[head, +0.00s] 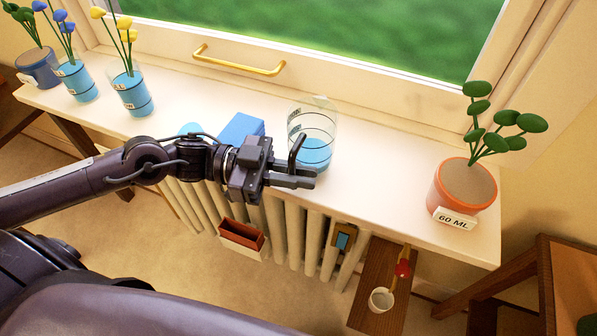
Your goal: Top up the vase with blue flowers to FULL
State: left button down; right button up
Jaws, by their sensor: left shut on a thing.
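The vase with blue flowers (80,86) stands at the left of the windowsill, a clear glass with blue water, dark level lines and a small label too small to read. A clear jug (321,122) with dark marks and blue water in its lower part stands upright at the middle of the sill. My left gripper (304,166) is at the jug's near left side, shut on it; the exact grip is partly hidden by the fingers. I cannot tell whether the jug's base touches the sill. My right gripper is not in view.
A vase with yellow flowers (132,96) stands right of the blue-flower vase, and a dark blue pot (38,70) left of it. A blue block (241,127) lies behind my arm. An orange pot (464,190) labelled 60 ML stands right. Sill between jug and pot is clear.

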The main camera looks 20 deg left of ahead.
pick_arm(q)
jog(key=shift+f, duration=0.1)
jog(key=shift+f+b, duration=0.4)
jog(key=shift+f, duration=0.05)
jog(key=c, duration=1.4)
grip_release()
jog(key=shift+f, duration=0.15)
jog(key=shift+a+p, duration=0.3)
jog(key=shift+p, duration=0.15)
jog(key=a+p, duration=0.2)
jog(key=s+a+p, duration=0.1)
jog(key=a+p, duration=0.1)
jog(key=a, duration=0.1)
jog(key=a+p, duration=0.2)
jog(key=shift+s+a, duration=0.15)
jog(key=shift+a, duration=0.05)
